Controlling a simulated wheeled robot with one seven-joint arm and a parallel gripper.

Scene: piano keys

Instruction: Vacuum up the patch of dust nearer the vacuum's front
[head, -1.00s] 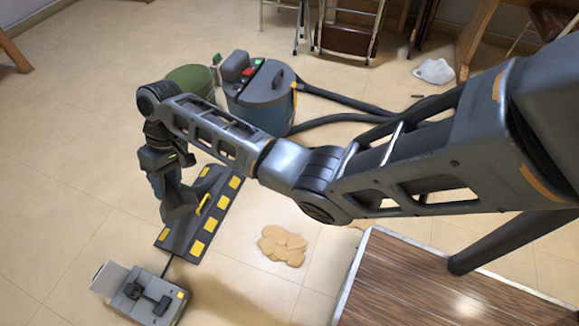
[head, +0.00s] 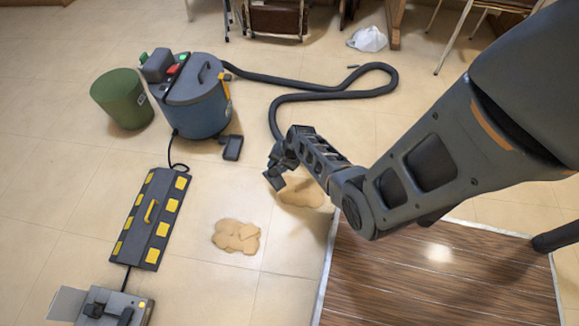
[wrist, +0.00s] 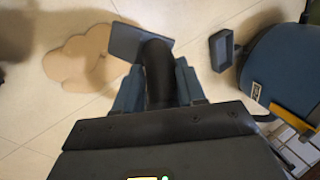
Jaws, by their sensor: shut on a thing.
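The vacuum (head: 195,105) is a blue canister with a dark lid, standing at upper left in the head view and at the right edge in the wrist view (wrist: 285,60). Its black hose (head: 320,95) loops right and comes back to my gripper (head: 274,180). In the wrist view my gripper (wrist: 158,88) is shut on the hose's dark nozzle (wrist: 140,42). One tan dust patch (head: 303,194) lies just right of my gripper, partly behind the arm. Another (head: 236,236) lies in the open, lower left. The wrist view shows one patch (wrist: 75,58), beside the nozzle's flat head.
A dark cable ramp (head: 150,225) with yellow squares lies at left, and a grey box device (head: 115,308) at lower left. A green bin (head: 122,98) and a small dark block (head: 232,147) stand near the vacuum. A wooden platform (head: 430,280) borders the right.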

